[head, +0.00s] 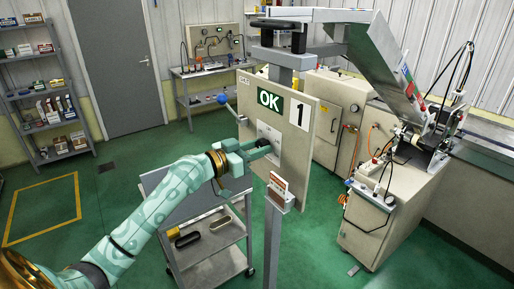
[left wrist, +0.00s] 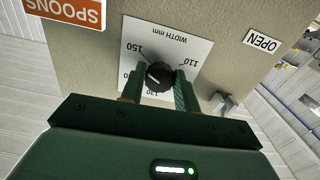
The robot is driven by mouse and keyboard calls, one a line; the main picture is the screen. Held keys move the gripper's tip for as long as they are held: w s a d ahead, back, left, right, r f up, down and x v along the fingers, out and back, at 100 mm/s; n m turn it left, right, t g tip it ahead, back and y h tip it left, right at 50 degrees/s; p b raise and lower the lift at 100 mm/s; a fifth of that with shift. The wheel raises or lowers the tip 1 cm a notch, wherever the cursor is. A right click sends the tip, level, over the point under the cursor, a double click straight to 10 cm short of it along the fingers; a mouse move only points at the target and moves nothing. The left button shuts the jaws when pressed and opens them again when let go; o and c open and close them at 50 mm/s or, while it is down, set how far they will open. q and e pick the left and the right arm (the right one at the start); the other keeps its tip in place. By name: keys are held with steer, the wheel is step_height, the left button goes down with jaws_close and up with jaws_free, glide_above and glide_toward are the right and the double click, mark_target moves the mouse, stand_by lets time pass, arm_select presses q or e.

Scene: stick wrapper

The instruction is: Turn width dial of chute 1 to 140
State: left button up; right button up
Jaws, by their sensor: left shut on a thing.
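The width dial (left wrist: 160,78) is a black knob on a white scale plate (left wrist: 187,44) marked WIDTH mm, which appears upside down in the left wrist view. The marks 150 and 110 are readable; the lower numbers are partly hidden by my gripper. A small pale mark shows on the knob's left side, but its exact reading is unclear. My left gripper (head: 264,147) has its fingers on both sides of the knob, shut on it. In the head view the dial is hidden behind the fingers, on the beige panel (head: 297,165) bearing the number 1. My right gripper is out of view.
A green OK sign (head: 270,100) is above the dial. A blue ball-ended lever (head: 222,99) sticks out at the panel's left. A grey trolley (head: 210,249) stands below my left arm. A post with a label box (head: 279,190) stands in front of the panel.

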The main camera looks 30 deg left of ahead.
arm_select(q)
steer(key=n+p, duration=0.1)
steer(key=n, duration=0.4)
steer(key=shift+r+p, duration=0.2)
steer(key=shift+p, duration=0.2)
steer(key=n+p, duration=0.1)
steer(key=n, duration=0.5)
steer(key=shift+n, duration=0.3)
steer(key=o, duration=0.9)
steer(key=shift+o, duration=0.2)
steer(key=shift+s+f, duration=0.1)
